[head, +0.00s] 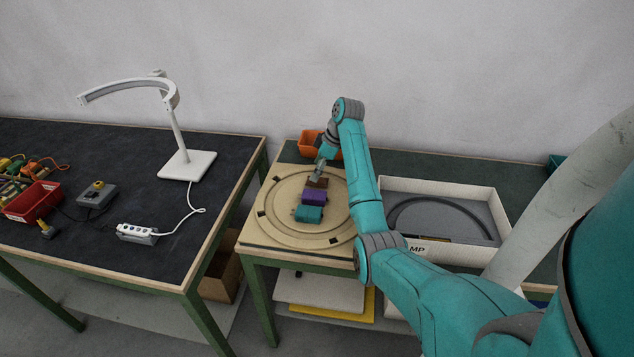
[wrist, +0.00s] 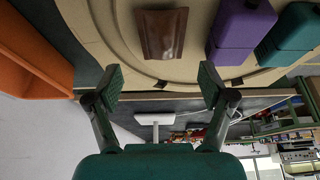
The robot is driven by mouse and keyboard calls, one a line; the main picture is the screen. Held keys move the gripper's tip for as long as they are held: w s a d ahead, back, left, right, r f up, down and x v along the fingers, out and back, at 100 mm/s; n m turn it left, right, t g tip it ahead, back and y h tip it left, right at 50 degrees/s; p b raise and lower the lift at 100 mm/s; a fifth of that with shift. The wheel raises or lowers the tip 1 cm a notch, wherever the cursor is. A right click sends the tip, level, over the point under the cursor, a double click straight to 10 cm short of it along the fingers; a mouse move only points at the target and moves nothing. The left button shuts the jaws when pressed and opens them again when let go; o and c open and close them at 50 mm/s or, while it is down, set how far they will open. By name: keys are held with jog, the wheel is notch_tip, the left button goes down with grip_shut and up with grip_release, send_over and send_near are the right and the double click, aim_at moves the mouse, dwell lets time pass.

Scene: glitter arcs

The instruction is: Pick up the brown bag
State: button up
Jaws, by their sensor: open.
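The brown bag (head: 317,183) lies on the round tan turntable (head: 275,225), at the far end of a short row with a purple block and a teal block. In the wrist view the brown bag (wrist: 161,34) shows at the top middle, beyond the fingertips. My gripper (wrist: 160,85) is open, with nothing between its two fingers. In the head view my gripper (head: 316,172) is just above or beside the brown bag, partly hidden by my arm. I cannot tell the exact gap there.
The purple block (head: 314,198) and teal block (head: 308,214) sit close to the bag. An orange bin (head: 308,144) stands behind the turntable. A white-walled tray (head: 480,195) is at the right. A dark table (head: 120,180) with a white lamp (head: 187,164) stands at the left.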

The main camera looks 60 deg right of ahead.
jog(key=x, duration=0.4)
jog(key=shift+a, duration=0.15)
jog(key=shift+c, duration=0.2)
jog(key=c, duration=1.2)
jog(key=shift+o, duration=0.2)
